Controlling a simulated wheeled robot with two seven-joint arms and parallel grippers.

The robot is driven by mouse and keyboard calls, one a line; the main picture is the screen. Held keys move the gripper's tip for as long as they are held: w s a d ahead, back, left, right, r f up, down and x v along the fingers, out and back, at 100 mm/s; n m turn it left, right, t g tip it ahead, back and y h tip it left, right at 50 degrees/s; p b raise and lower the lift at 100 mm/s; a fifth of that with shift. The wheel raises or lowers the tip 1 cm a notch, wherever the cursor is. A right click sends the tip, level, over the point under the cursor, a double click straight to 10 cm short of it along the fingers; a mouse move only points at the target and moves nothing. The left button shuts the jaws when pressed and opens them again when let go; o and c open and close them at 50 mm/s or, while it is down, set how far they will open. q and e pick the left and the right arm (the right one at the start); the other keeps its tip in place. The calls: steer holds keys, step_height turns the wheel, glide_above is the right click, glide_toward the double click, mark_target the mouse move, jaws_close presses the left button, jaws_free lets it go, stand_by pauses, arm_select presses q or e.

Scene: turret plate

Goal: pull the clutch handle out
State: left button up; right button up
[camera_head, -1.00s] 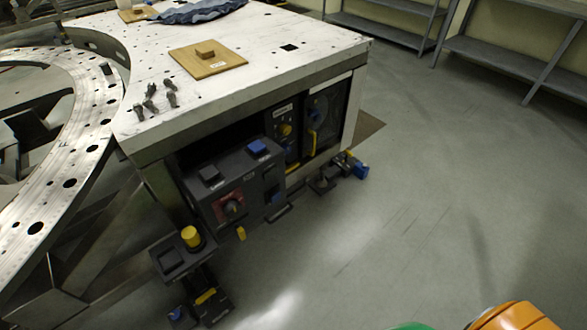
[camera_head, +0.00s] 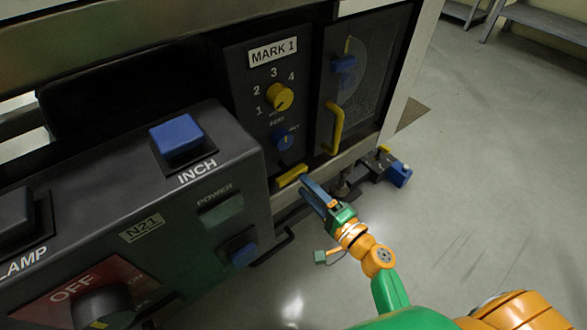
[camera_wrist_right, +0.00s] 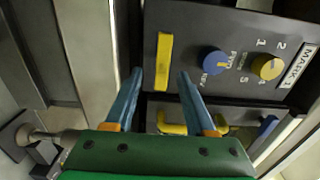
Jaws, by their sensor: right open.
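A yellow bar-shaped handle (camera_head: 291,176) sits at the bottom of the dark MARK 1 panel (camera_head: 245,75). It also shows in the right wrist view (camera_wrist_right: 164,60). A bent yellow handle (camera_head: 334,128) is on the panel to its right. No clutch label is legible, so I cannot tell which is the clutch handle. My right gripper (camera_head: 310,186) is open, just right of and below the yellow bar. In the right wrist view its blue fingers (camera_wrist_right: 160,76) point at the bar, one on each side in the picture; contact is not clear. My left gripper is out of view.
A yellow dial (camera_head: 279,97) and a blue knob (camera_head: 284,139) are above the bar. A dark control box with a blue INCH button (camera_head: 177,137) juts out at left. A blue-ended pedal-like part (camera_head: 399,175) is low at right.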

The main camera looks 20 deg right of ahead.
mark_target(295, 177)
steer(key=x, duration=0.5)
steer(key=shift+w+a+r, duration=0.2)
steer(key=shift+a, duration=0.1)
jaws_close()
stand_by(1.1)
